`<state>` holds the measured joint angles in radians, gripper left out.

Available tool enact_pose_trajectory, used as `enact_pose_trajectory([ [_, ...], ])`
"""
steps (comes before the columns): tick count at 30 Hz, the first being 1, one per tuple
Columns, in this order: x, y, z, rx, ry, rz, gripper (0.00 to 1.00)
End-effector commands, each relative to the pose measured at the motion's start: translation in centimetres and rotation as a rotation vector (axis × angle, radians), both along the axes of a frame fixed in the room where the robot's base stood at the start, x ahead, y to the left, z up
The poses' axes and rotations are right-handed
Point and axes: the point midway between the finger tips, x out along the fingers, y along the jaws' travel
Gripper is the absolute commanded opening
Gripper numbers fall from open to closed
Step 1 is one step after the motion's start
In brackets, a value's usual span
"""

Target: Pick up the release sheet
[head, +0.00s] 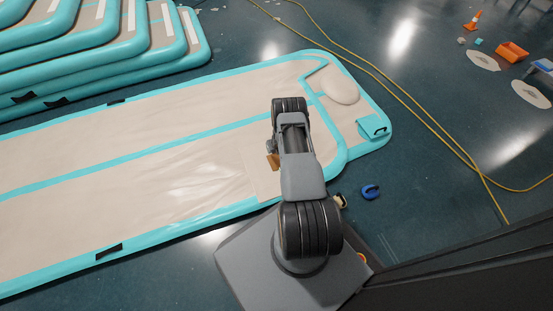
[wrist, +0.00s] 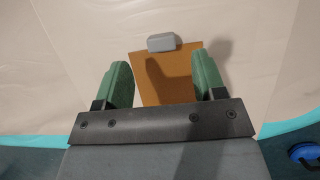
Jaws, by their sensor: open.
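A flat brown rectangular sheet (wrist: 165,75), which looks like the release sheet, lies on the beige mat in the wrist view. A small grey block or clip (wrist: 161,42) sits at its far edge. In the head view only a small brown piece (head: 273,161) shows beside my arm. My gripper (wrist: 161,66) is open, with one green finger on each side of the sheet. Nothing is held between the fingers. The near end of the sheet is hidden behind the gripper body. I cannot tell the height of the fingertips above the mat.
The long beige mat has a turquoise rim (head: 215,213). A pale oval piece (head: 341,91) and a turquoise piece (head: 373,128) lie at its right end. A blue ring (head: 370,191) lies on the floor. A yellow hose (head: 430,125) crosses the floor. Stacked mats (head: 130,50) stand upper left.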

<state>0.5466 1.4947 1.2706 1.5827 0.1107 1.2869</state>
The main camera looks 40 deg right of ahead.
Motion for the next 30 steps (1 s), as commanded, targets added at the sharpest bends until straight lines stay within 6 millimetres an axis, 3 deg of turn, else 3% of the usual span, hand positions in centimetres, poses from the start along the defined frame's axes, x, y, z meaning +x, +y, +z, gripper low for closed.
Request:
enact_pose_trajectory([
  [3, 0.4, -0.2, -1.6, -0.001, -0.001, 0.003, 0.64],
  [12, 1.3, -0.5, -3.6, 0.000, 0.000, 0.001, 0.64],
  [27, 1.6, -0.6, -3.9, 0.000, 0.000, 0.000, 0.64],
  [30, 1.6, -0.6, -3.9, 0.000, 0.000, 0.000, 0.54],
])
